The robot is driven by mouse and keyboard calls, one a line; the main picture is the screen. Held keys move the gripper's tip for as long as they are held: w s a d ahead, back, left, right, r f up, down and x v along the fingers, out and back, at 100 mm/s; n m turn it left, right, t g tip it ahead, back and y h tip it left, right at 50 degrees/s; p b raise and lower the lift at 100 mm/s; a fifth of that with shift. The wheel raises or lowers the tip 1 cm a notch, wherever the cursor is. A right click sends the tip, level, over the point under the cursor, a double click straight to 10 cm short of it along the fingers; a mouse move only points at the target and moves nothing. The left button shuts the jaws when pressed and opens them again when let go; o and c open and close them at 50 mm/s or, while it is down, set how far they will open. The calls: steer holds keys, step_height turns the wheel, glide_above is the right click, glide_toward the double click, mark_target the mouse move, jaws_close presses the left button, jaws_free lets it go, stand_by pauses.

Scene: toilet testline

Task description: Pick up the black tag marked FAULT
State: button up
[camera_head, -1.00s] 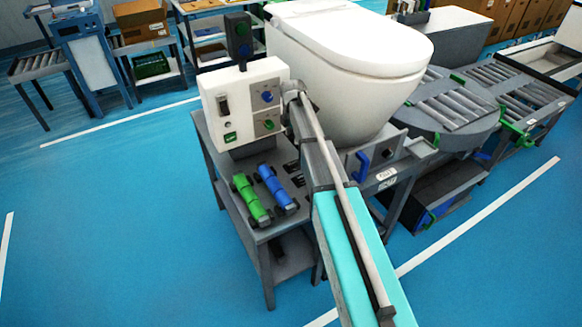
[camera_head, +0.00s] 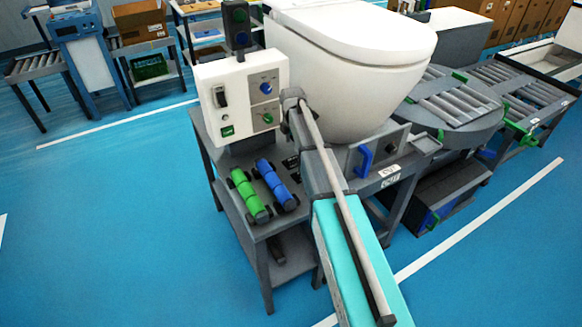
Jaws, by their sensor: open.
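On the grey bench, just right of the blue roller-shaped piece, a small dark item (camera_head: 291,162) with a pale mark shows beside my arm. It may be a black tag, but it is too small to read and the word FAULT cannot be made out. My arm covers the bench to its right. My arm reaches from the bottom of the view up to the white control box. My gripper is not visible; the arm's far end hides whatever is beyond it.
A green roller-shaped piece (camera_head: 250,196) and a blue one (camera_head: 277,186) lie on the bench (camera_head: 231,205). A white control box (camera_head: 240,97) stands behind them. A white toilet (camera_head: 350,70) is at the back right, beside roller conveyors (camera_head: 455,100). Blue floor is clear at left.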

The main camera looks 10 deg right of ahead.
mark_target(293, 159)
steer(key=shift+f+b, duration=0.95)
steer(key=shift+f, duration=0.25)
steer(key=shift+f, duration=0.15)
step_height(293, 159, down, 5)
steer(key=b, duration=0.5)
steer(key=shift+d, duration=0.15)
steer(key=shift+s, duration=0.1)
jaws_close()
